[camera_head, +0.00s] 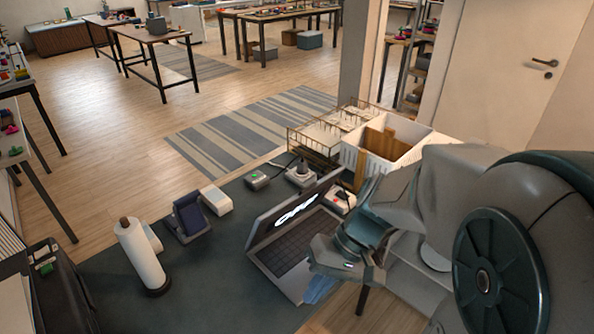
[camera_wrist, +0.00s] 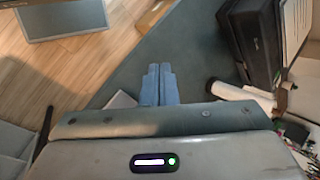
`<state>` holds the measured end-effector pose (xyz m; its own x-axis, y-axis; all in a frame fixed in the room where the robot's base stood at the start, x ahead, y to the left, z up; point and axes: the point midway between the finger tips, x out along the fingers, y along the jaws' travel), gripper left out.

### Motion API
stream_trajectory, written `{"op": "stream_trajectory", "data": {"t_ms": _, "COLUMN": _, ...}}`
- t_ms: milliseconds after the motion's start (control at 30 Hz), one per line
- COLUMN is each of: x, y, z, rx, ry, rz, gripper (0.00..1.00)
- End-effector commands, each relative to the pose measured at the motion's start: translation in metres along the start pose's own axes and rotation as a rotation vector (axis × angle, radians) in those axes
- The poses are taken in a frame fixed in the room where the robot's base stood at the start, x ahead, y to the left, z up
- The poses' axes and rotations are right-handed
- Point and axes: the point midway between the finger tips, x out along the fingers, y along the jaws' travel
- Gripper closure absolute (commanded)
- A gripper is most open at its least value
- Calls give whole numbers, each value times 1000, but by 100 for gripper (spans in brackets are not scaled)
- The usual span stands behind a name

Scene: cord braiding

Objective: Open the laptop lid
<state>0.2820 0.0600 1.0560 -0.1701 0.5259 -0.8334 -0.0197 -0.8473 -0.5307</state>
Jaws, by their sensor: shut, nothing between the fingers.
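The laptop (camera_head: 290,252) sits on the dark green table with its lid (camera_head: 283,218) raised, standing up steeply from the keyboard base. The lit screen with a white logo and the dark keyboard are both visible. My gripper (camera_head: 318,290) is beside the near right edge of the base, apart from the lid. Its blue fingers are closed together and empty, as the wrist view (camera_wrist: 160,84) also shows. In the wrist view a small grey corner shows left of the fingers; I cannot tell whether it is the laptop. My arm hides part of the laptop's right side.
A paper roll on a stand (camera_head: 142,258), a dark blue folding stand (camera_head: 190,217) and a white box (camera_head: 216,199) stand left of the laptop. A joystick device (camera_head: 301,174) and a white crate (camera_head: 390,150) are behind it. The table's front left is clear.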

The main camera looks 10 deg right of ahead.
Motion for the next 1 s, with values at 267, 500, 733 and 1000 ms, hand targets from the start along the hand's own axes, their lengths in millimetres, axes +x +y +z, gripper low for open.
{"op": "stream_trajectory", "data": {"t_ms": 267, "x": 33, "y": -2, "z": -47, "rx": 29, "ry": 16, "rz": -573, "gripper": 100}}
{"op": "stream_trajectory", "data": {"t_ms": 500, "x": 21, "y": 27, "z": -110, "rx": 55, "ry": 315, "rz": -1027, "gripper": 100}}
{"op": "stream_trajectory", "data": {"t_ms": 733, "x": -1, "y": 97, "z": -161, "rx": 114, "ry": 769, "rz": -1296, "gripper": 100}}
{"op": "stream_trajectory", "data": {"t_ms": 1000, "x": -14, "y": 158, "z": -181, "rx": 178, "ry": 1116, "rz": -1360, "gripper": 100}}
